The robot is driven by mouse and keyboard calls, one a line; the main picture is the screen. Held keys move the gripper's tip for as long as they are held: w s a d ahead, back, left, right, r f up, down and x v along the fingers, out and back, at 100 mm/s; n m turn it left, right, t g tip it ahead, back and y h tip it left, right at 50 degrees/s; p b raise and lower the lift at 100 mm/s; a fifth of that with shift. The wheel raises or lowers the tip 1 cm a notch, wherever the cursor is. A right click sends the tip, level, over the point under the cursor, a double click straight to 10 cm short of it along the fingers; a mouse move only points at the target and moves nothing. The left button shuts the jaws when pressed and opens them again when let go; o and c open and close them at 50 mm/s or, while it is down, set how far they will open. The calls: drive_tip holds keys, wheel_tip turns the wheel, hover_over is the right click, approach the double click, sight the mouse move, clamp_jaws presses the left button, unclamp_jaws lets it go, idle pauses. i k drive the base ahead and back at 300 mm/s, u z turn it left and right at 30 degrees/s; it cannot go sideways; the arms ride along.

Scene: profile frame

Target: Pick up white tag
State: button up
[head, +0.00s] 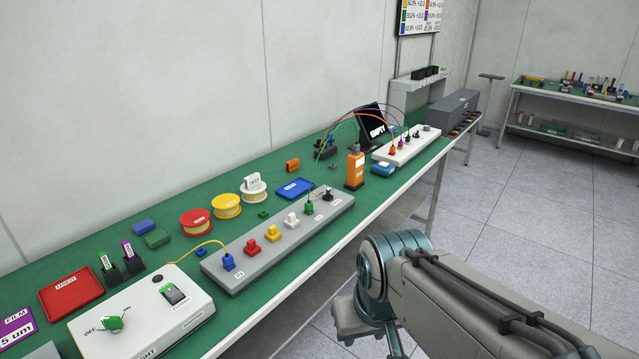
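I cannot single out a white tag for certain in the head view. Two small upright tags with white faces stand in black holders on the green bench: a green-edged tag (105,261) and a purple-edged tag (128,249). A white labelled piece (254,183) sits on top of a pale spool further along the bench. My arm (440,290) reaches in from the lower right, beside the bench's front edge. My gripper's fingers are not visible.
The green bench (175,213) runs along the wall. It carries a white switch box (140,318), a red tray (70,292), a grey connector strip (235,271), red (196,222) and yellow (227,206) spools, and an orange device (354,168). Open floor (520,240) lies at right.

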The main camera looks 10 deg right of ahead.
sight(250, 182)
drive_tip(key=u, duration=0.25)
drive_tip(key=k, duration=0.2)
drive_tip(key=z, duration=1.35)
drive_tip(key=i, duration=1.5)
drive_tip(key=u, duration=0.7)
drive_tip(key=i, duration=0.8)
drive_tip(key=u, duration=1.3)
drive_tip(key=i, duration=0.4)
drive_tip(key=u, duration=0.4)
